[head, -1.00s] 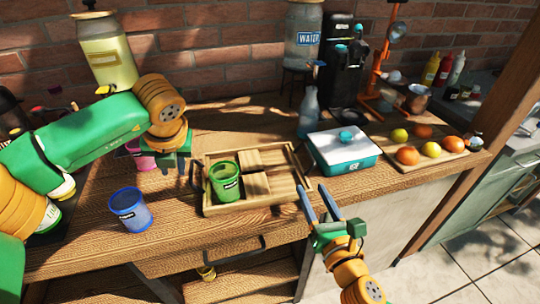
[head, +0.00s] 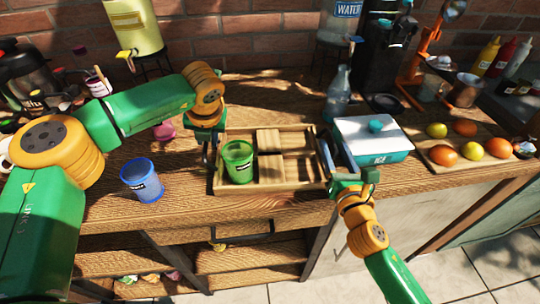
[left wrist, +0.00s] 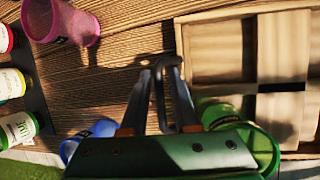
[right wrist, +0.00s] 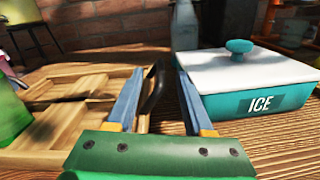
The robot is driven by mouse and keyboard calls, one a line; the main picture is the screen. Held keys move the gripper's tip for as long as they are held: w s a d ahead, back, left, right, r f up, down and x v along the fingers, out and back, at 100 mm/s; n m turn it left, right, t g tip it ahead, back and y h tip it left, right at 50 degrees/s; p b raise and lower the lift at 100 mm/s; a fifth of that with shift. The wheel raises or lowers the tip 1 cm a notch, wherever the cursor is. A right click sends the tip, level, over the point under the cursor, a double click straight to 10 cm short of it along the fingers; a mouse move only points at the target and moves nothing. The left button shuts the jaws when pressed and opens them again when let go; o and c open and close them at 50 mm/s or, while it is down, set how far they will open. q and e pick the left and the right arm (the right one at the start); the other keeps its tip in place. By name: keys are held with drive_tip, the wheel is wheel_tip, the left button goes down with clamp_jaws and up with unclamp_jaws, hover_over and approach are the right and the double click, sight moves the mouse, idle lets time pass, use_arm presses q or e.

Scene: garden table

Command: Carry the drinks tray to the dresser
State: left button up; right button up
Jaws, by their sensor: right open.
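The wooden drinks tray (head: 268,188) lies on the wooden table, with slatted compartments and a dark handle at each end. A green cup (head: 238,162) stands in its left part. My left gripper (head: 210,158) is at the tray's left end; in the left wrist view its fingertips (left wrist: 163,68) are close together around the left handle, and I cannot tell whether they press on it. My right gripper (head: 328,152) is open at the right end. In the right wrist view its fingers (right wrist: 160,75) stand either side of the right handle (right wrist: 153,88).
A blue cup (head: 142,180) and a pink cup (head: 164,131) stand left of the tray. A teal-and-white ice box (head: 372,140) is close on the right, beside a fruit board (head: 470,157). A glass bottle (head: 338,95) stands behind. A grey-green cabinet (head: 500,218) is at far right.

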use_arm(q)
drive_tip(key=shift+a+f, duration=0.15)
drive_tip(key=shift+f, duration=0.25)
use_arm(e)
drive_tip(key=shift+w+a+r, duration=0.15)
drive_tip(key=shift+w, duration=0.3)
use_arm(q)
drive_tip(key=shift+w, duration=0.1)
drive_tip(key=c, duration=0.4)
use_arm(e)
drive_tip(key=c, duration=0.4)
use_arm(q)
clamp_jaws()
use_arm(e)
clamp_jaws()
use_arm(q)
drive_tip(key=shift+a, duration=0.1)
drive_tip(key=shift+r, duration=0.1)
